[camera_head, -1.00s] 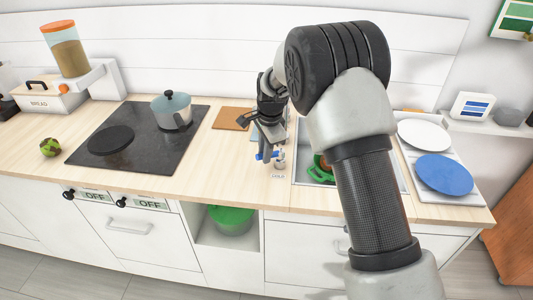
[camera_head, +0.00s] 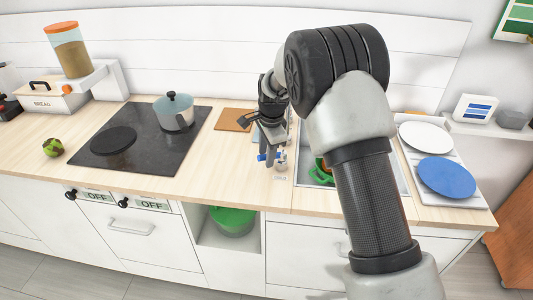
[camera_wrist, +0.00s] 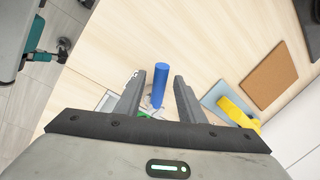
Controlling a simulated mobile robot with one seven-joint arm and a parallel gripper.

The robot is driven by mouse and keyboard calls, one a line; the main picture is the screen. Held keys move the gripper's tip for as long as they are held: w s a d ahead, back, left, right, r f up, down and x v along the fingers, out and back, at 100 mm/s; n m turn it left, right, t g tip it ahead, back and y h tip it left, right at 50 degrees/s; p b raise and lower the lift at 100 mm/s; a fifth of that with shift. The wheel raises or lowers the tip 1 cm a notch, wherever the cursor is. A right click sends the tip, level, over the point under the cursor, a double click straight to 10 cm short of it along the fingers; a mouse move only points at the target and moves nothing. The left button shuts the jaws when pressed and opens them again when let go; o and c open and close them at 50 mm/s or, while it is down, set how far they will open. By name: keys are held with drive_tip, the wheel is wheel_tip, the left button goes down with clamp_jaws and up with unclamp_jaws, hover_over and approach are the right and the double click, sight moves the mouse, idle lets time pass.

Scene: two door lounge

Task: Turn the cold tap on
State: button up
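The cold tap's blue handle (camera_head: 262,157) shows at the counter beside the sink, above a small label (camera_head: 279,177). In the wrist view, the blue handle (camera_wrist: 160,88) is an upright-looking blue bar between my fingers. My gripper (camera_head: 271,147) is over the tap and hides part of it in the head view. In the wrist view, my gripper (camera_wrist: 160,76) is open, with a gap on each side of the handle. Whether a finger touches it elsewhere is hidden.
The sink (camera_head: 304,178) holds a green item (camera_head: 319,176) and is partly behind my arm. The hob (camera_head: 140,145) carries a grey pot (camera_head: 173,114). A yellow thing (camera_wrist: 238,112) lies on a light-blue board (camera_wrist: 215,93), near a brown board (camera_wrist: 278,78). Plates (camera_head: 446,177) stand at right.

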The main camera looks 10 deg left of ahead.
drive_tip(key=s+d+r, duration=0.1)
drive_tip(key=s+r, duration=0.2)
drive_tip(key=r, duration=1.4)
drive_tip(key=shift+d, duration=0.35)
drive_tip(key=s+d+r+n+t+p, duration=0.2)
drive_tip(key=s+d+r+n, duration=0.3)
drive_tip(key=s+d+r, duration=0.7)
drive_tip(key=s+d+f+n+p, duration=0.1)
drive_tip(key=s+d+n, duration=0.2)
drive_tip(key=s, duration=0.6)
drive_tip(key=s+d+f+n+t+h, duration=0.1)
drive_tip(key=s+d+n, duration=0.3)
drive_tip(key=s, duration=0.6)
drive_tip(key=shift+s+d+f+t+p, duration=0.2)
drive_tip(key=shift+d+t+p, duration=0.1)
drive_tip(key=shift+d+p, duration=0.05)
